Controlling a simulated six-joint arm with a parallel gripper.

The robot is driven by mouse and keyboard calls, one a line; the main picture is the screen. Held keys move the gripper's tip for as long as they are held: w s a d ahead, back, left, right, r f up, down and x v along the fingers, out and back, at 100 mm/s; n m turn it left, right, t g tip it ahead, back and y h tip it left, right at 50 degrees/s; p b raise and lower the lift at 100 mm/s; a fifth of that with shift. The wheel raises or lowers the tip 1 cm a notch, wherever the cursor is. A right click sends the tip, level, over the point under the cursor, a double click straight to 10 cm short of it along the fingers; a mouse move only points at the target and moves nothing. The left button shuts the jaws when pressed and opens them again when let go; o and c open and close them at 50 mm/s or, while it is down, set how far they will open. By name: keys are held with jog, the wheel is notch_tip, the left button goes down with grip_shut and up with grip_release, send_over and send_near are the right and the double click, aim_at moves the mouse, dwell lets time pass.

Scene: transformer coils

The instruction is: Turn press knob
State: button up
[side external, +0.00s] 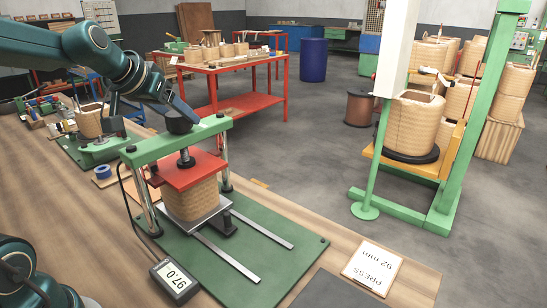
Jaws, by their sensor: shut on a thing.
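The press has a green top beam (150,153), a red plate (188,171) and two steel posts on a green base plate (235,280). Its black knob (180,122) sits on top of the beam, above a threaded screw. My gripper (180,117) comes down from the upper left and is shut on the knob; its fingertips are small and partly hidden. A tan wound coil (190,200) stands under the red plate on a grey plate. A display (174,280) in front of the press reads 97.0. A card (371,267) reads "PRESS 92 mm".
A second coil (90,120) and a blue tape roll (102,172) are at the left of the wooden bench. Two steel rails (225,256) run along the base plate. A green frame with large coils stands on the floor at the right.

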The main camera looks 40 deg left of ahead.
jog(key=shift+a+m+h, duration=0.15)
jog(key=shift+m+h, duration=0.65)
jog(key=shift+m, duration=0.2)
jog(key=shift+a+m+h, duration=0.1)
jog(key=shift+m+h, duration=0.7)
jog(key=shift+m, duration=0.2)
jog(key=m+h, duration=0.2)
jog(key=m, duration=0.1)
jog(key=shift+m+h, duration=0.3)
jog(key=shift+h, duration=0.1)
jog(key=m+g+h, duration=0.1)
jog(key=m, duration=0.1)
jog(key=m+g+h, duration=0.1)
jog(key=m+h, duration=0.1)
jog(key=shift+f+m, duration=0.15)
jog(key=shift+m, duration=0.15)
jog(key=shift+m+g+h, duration=0.9)
jog(key=shift+m+g, duration=0.1)
jog(key=shift+m, duration=0.7)
jog(key=shift+d+m+g, duration=0.1)
jog(key=shift+m+g, duration=0.2)
jog(key=shift+m, duration=0.1)
jog(key=o, duration=1.4)
jog(key=shift+n, duration=0.4)
